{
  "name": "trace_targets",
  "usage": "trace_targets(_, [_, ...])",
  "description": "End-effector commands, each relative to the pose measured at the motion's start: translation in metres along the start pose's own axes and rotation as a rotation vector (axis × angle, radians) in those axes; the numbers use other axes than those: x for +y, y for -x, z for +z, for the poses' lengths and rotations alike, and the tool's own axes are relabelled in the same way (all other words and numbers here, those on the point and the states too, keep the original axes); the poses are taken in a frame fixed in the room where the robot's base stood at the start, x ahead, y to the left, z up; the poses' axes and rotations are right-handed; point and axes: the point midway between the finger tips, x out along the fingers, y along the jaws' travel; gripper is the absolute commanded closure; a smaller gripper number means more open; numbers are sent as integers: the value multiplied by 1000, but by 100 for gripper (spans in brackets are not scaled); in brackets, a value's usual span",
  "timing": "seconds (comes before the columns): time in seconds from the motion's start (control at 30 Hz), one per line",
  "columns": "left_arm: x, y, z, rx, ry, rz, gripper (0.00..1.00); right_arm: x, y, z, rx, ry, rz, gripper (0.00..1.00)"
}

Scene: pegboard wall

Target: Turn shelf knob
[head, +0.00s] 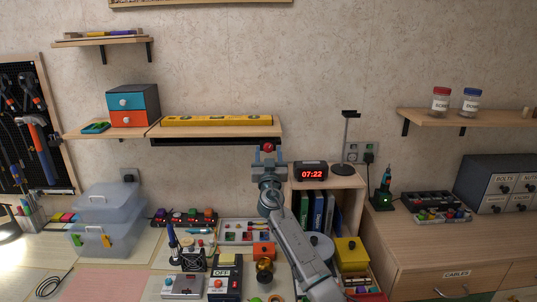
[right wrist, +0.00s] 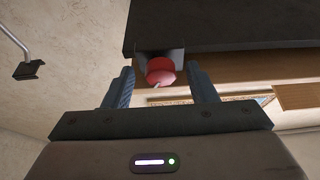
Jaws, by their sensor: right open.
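The red shelf knob (head: 268,147) sits under the right end of the middle shelf (head: 215,128). In the right wrist view the knob (right wrist: 160,71) is a red round shape with a light pointer line, set on a dark bracket under the dark shelf underside. My right gripper (head: 268,155) is open, its fingers pointing up at the knob. In the right wrist view the blue-grey fingers (right wrist: 160,88) stand to the left and right of the knob, with a gap visible on each side. My left gripper is not in view.
A yellow level (head: 217,121) lies on the middle shelf above. Right of my gripper, a red-digit clock (head: 311,172) and a black stand (head: 346,145) stand on a wooden cabinet. The crowded workbench lies below, with a blue-lidded clear box (head: 104,235).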

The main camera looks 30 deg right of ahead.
Motion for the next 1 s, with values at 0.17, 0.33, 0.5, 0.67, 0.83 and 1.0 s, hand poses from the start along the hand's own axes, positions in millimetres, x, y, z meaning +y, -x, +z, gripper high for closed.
trace_targets(0.17, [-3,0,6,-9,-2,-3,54,0,0,0,0,0,0,80])
trace_targets(0.33, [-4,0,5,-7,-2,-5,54,0,0,0,0,1,0,93])
trace_targets(0.5, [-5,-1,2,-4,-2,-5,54,0,0,0,1,21,-9,93])
trace_targets(0.67, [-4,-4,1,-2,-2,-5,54,1,1,0,1,80,-34,93])
trace_targets(0.83, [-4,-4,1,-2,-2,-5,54,3,0,0,1,189,-79,93])
trace_targets(1.0, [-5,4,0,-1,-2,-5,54,4,-1,-3,0,317,-132,93])
